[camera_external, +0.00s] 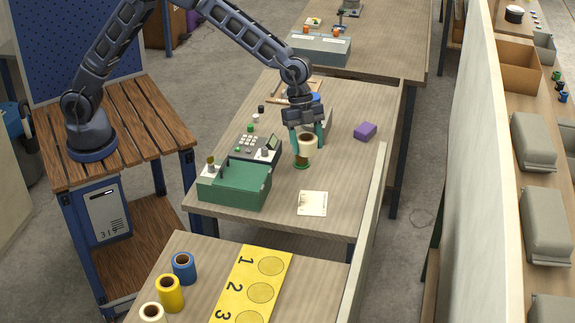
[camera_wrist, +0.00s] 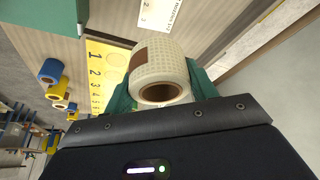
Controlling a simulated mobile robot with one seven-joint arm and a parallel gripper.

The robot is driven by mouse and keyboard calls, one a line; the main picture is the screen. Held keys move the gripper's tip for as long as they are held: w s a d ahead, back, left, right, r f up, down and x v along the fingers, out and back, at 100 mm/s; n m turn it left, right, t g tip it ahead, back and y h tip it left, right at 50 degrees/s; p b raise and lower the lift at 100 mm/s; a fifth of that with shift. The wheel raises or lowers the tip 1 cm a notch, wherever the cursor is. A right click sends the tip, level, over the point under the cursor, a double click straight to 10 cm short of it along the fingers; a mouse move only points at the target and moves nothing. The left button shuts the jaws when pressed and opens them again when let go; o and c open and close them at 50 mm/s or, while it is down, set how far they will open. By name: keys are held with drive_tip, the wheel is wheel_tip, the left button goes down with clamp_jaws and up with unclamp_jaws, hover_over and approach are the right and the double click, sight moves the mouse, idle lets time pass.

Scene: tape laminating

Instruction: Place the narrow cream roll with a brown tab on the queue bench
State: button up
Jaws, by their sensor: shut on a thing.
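A cream roll (camera_wrist: 165,62) with a dotted surface and a brown tab (camera_wrist: 138,58) on its left side is between the green fingers of my gripper (camera_wrist: 160,88) in the wrist view. In the external view my gripper (camera_external: 307,140) is shut on this cream roll (camera_external: 310,145) above the middle bench. The front bench (camera_external: 195,247) carries a yellow strip (camera_external: 236,283) with numbered circles; 1, 2 and 3 show, and the circles are empty. The strip also shows in the wrist view (camera_wrist: 112,58). The roll's far side is hidden.
Blue (camera_external: 184,267), yellow (camera_external: 171,294) and cream (camera_external: 152,313) rolls stand left of the strip. On the middle bench are a green box (camera_external: 235,185), a keypad device (camera_external: 247,145), a white card (camera_external: 312,203) and a purple block (camera_external: 365,131). A pale panel (camera_external: 366,225) edges the benches' right side.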

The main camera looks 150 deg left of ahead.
drive_tip(key=w+d+f+m+h, duration=0.1)
drive_tip(key=w+d+m, duration=0.2)
drive_tip(key=d, duration=1.6)
drive_tip(key=m, duration=0.2)
hover_over(198, 257)
drive_tip(key=s, duration=0.1)
wheel_tip(198, 257, down, 3)
drive_tip(key=shift+g+h, duration=0.4)
drive_tip(key=f, duration=1.9)
drive_tip(key=shift+a, duration=0.4)
drive_tip(key=shift+f, duration=0.15)
drive_tip(key=o, duration=1)
